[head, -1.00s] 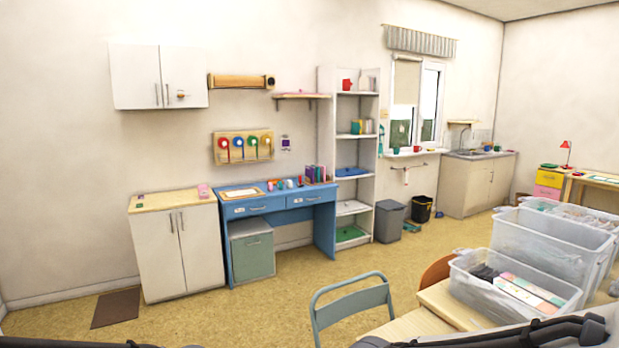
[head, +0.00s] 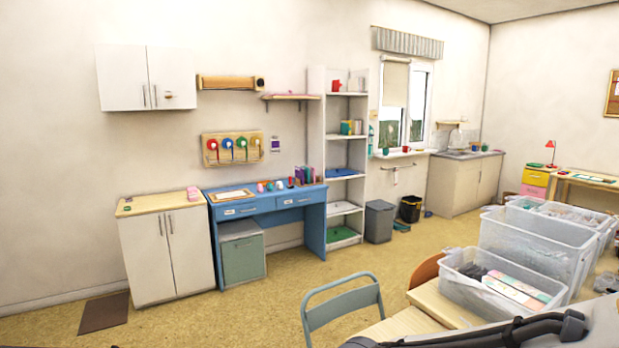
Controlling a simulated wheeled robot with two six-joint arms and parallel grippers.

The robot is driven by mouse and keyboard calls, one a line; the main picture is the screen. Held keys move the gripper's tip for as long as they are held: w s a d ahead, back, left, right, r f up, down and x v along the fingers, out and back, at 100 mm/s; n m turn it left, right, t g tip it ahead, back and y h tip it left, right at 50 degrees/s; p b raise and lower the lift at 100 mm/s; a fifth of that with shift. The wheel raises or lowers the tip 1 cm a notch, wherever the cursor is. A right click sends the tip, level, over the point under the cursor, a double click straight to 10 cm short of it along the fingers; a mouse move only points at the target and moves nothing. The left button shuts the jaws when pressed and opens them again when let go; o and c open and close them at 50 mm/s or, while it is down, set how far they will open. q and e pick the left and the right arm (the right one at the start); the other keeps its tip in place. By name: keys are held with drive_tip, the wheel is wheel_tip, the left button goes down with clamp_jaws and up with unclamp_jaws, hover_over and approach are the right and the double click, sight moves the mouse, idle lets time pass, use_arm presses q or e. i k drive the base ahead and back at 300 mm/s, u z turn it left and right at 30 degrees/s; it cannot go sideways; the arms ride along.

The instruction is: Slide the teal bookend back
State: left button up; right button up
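I cannot make out the teal bookend for certain at this distance. A small row of teal and yellow upright items (head: 351,127) stands on a shelf of the tall white shelf unit (head: 316,150). Another row of upright books (head: 305,175), purple and red, stands at the right end of the blue desk (head: 262,206). Neither gripper shows; only part of my dark arm crosses the bottom right.
A blue-grey chair (head: 342,303) and a wooden table (head: 424,300) with clear bins (head: 536,245) are close in front. A grey bin (head: 379,222) stands right of the shelf unit. Open floor (head: 190,318) lies before the white cabinet (head: 165,258) and desk.

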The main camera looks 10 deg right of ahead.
sight(344, 126)
drive_tip(key=u, duration=0.4)
drive_tip(key=i, duration=5.45)
drive_tip(key=z, duration=2.5)
drive_tip(key=i, duration=0.65)
